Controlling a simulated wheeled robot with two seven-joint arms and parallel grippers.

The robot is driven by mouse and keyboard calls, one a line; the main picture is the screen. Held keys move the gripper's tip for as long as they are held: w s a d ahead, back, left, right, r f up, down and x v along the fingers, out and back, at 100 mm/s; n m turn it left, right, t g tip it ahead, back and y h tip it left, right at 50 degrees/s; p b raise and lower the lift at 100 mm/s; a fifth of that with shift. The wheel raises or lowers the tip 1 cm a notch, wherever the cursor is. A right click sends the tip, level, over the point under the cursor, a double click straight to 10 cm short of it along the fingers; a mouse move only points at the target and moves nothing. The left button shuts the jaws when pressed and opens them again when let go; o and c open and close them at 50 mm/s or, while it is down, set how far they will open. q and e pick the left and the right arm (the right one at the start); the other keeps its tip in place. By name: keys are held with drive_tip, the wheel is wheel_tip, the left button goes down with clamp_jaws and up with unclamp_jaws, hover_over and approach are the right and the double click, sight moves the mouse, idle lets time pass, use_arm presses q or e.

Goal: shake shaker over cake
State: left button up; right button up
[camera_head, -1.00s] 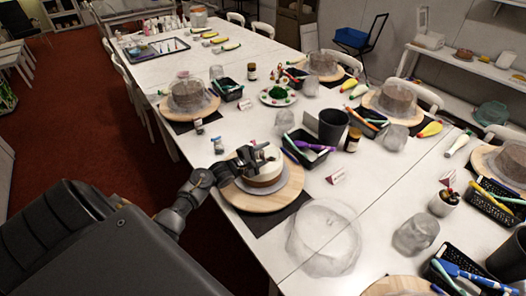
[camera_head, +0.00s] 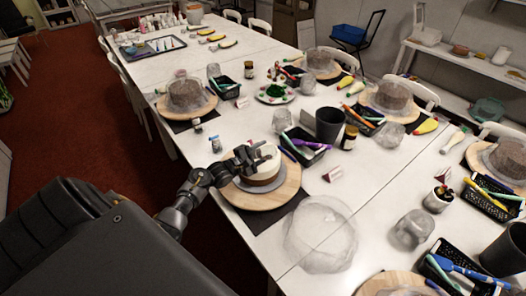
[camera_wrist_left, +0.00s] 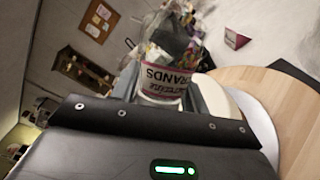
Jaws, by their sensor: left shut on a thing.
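A round cake (camera_head: 264,178), cream-white on top with a brown lower side, stands on a wooden turntable (camera_head: 287,187) in the head view. My left gripper (camera_head: 246,158) is over the left part of the cake from this view. In the left wrist view it is shut on a clear shaker (camera_wrist_left: 163,82), whose label reads in part "RANDS". The shaker is hard to make out in the head view. The turntable (camera_wrist_left: 285,95) and a pale edge of the cake (camera_wrist_left: 238,105) show at the right of the wrist view. My right gripper is not in view.
A clear crumpled cover (camera_head: 320,232) lies in front of the turntable. A black tool basket (camera_head: 304,152), a dark cup (camera_head: 330,124) and a brown jar (camera_head: 349,138) stand behind it.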

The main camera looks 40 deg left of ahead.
use_arm(q)
drive_tip(key=shift+w+d+r+m+g+p, duration=0.15)
drive_tip(key=shift+d+m+g+p, duration=0.25)
drive_tip(key=shift+d+m+p, duration=0.45)
drive_tip(key=shift+d+f+y+p, duration=0.3)
drive_tip(key=shift+d+f+m, duration=0.1)
drive_tip(key=shift+m, duration=0.15)
